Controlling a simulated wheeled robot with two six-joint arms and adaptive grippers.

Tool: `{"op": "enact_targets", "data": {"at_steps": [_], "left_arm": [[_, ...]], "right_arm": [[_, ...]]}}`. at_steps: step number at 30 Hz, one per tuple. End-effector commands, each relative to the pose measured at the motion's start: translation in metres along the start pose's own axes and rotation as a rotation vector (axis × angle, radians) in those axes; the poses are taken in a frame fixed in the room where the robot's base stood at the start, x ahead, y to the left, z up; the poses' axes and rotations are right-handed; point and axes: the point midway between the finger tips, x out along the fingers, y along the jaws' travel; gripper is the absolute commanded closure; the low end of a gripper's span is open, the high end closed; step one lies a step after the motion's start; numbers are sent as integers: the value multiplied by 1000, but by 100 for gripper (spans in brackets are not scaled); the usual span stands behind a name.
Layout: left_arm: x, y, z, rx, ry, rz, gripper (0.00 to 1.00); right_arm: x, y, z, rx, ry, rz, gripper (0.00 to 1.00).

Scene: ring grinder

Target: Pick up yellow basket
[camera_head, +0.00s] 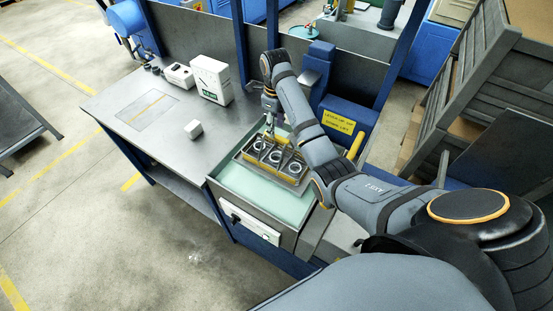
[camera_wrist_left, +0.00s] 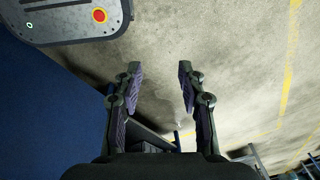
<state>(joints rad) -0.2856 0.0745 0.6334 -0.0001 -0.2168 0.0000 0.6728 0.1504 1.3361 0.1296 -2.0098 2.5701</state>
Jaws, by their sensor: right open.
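The yellow basket (camera_head: 293,181) is a small rectangular tray with yellow edges, and it holds several metal rings. It sits on the pale green top of the ring grinder (camera_head: 232,180) in the head view. My right arm reaches over from the right, and my right gripper (camera_head: 270,128) points down at the basket's far edge. It is open; whether its fingers touch the basket is too small to tell. My left gripper (camera_wrist_left: 160,85) shows only in the left wrist view, open and empty, with bare floor between its fingers.
A yellow sign (camera_head: 338,122) is behind the grinder. A panel with a red button (camera_wrist_left: 99,15) is near my left gripper.

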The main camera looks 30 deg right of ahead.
Motion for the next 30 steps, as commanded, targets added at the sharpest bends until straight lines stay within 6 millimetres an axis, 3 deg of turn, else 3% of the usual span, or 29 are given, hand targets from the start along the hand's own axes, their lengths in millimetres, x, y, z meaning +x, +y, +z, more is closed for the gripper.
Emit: {"op": "enact_targets", "data": {"at_steps": [3, 7, 11, 15, 24, 30], "left_arm": [[22, 6, -8, -3, 15, 5, 60], [37, 3, 14, 0, -15, 0, 60], [36, 0, 40, 4, -56, -3, 60], [35, 0, 43, 4, -60, -3, 60], [36, -1, 14, 3, -14, -4, 60], [36, -1, 17, 3, -19, -4, 60]], "right_arm": [[24, 2, -3, 0, 2, 1, 57], [47, 2, -4, 0, 2, 2, 57], [50, 2, -4, 0, 1, 1, 57], [48, 2, -4, 0, 1, 1, 57], [48, 2, -4, 0, 1, 1, 97], [48, 2, -4, 0, 1, 1, 100]]}}
